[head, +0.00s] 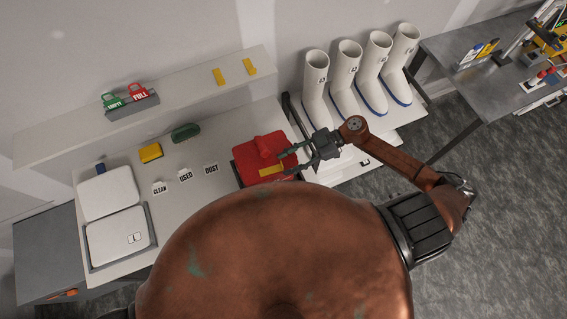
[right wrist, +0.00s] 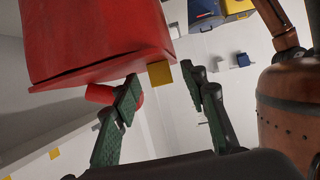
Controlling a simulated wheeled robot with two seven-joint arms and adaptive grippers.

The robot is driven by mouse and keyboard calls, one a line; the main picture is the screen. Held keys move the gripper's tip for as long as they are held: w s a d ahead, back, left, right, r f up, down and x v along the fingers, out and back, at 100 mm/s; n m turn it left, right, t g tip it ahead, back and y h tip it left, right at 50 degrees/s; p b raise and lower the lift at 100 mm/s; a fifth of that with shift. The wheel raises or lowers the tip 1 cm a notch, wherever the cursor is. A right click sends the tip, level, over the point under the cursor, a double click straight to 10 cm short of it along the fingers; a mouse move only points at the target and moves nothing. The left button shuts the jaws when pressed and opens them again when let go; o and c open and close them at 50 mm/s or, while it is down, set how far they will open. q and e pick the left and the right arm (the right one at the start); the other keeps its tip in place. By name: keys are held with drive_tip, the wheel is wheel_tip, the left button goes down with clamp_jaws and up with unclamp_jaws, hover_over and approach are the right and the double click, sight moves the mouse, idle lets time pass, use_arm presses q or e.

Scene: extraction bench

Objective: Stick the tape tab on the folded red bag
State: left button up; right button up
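The folded red bag (head: 250,152) lies on the bench, with a rolled red part on top. It fills the upper left of the right wrist view (right wrist: 95,35). A yellow tape tab (head: 272,170) shows at the bag's near right part in the head view. In the right wrist view the tab (right wrist: 160,75) is at the bag's edge, seen through the finger gap; I cannot tell whether it is pressed flat. My right gripper (head: 287,162) is at the bag's right side, its green-padded fingers (right wrist: 165,112) apart with nothing clamped between them. My left gripper is not in view.
Two yellow strips (head: 219,76) lie on the shelf (head: 190,91) behind, with a rack of green and red tags (head: 131,103). White boots (head: 346,80) stand right of the bag. Labels, a yellow block (head: 150,153), a green block (head: 185,133) and white trays (head: 108,192) are left.

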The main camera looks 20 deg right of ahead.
drive_tip(key=v, duration=1)
drive_tip(key=shift+c, duration=0.3)
